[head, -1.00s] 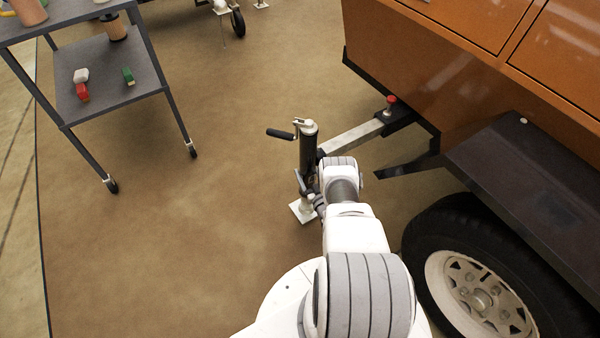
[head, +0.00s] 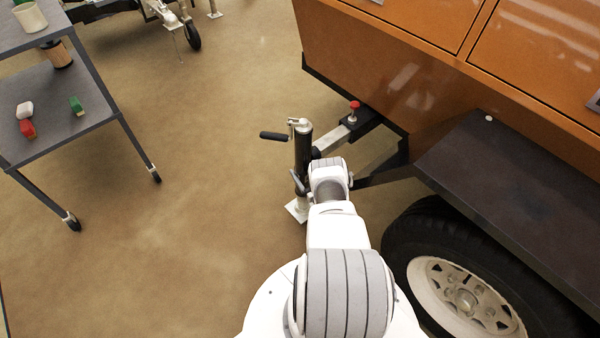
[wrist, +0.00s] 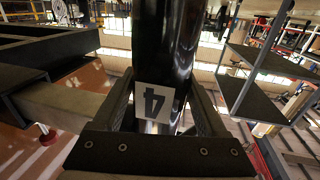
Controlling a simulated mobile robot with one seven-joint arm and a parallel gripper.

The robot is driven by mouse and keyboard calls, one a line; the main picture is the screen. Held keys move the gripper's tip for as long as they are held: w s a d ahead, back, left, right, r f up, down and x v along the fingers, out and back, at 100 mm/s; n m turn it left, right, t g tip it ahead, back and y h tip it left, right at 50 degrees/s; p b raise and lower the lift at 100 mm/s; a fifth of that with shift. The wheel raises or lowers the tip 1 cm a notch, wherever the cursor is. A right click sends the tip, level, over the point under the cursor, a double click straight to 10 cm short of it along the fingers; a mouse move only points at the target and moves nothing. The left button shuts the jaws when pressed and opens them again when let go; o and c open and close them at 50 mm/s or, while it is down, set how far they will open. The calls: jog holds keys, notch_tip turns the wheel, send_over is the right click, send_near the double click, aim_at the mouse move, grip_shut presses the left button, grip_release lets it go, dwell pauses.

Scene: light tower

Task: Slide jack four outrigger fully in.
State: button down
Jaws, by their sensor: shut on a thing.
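The black upright jack tube (head: 303,152) stands left of the orange trailer, with a crank handle (head: 274,136) on top and a pale foot plate (head: 297,209) below. A short pale length of outrigger beam (head: 332,140) shows between the jack and the black socket (head: 370,118) under the trailer. A red knob (head: 354,104) sits up by the socket. My gripper (wrist: 160,85) is shut around the jack tube, one finger on each side. A label with a 4 (wrist: 154,101) faces it, upside down in the wrist view. In the head view my wrist hides much of the grip.
The orange trailer body (head: 400,70), its black fender (head: 510,190) and its wheel (head: 465,295) are close on the right. A grey cart (head: 65,140) with small items stands at left. Floor left of the jack is open.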

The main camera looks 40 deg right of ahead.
grip_release()
jog(key=shift+s+a, duration=0.1)
jog(key=shift+s, duration=0.1)
dwell(0.3)
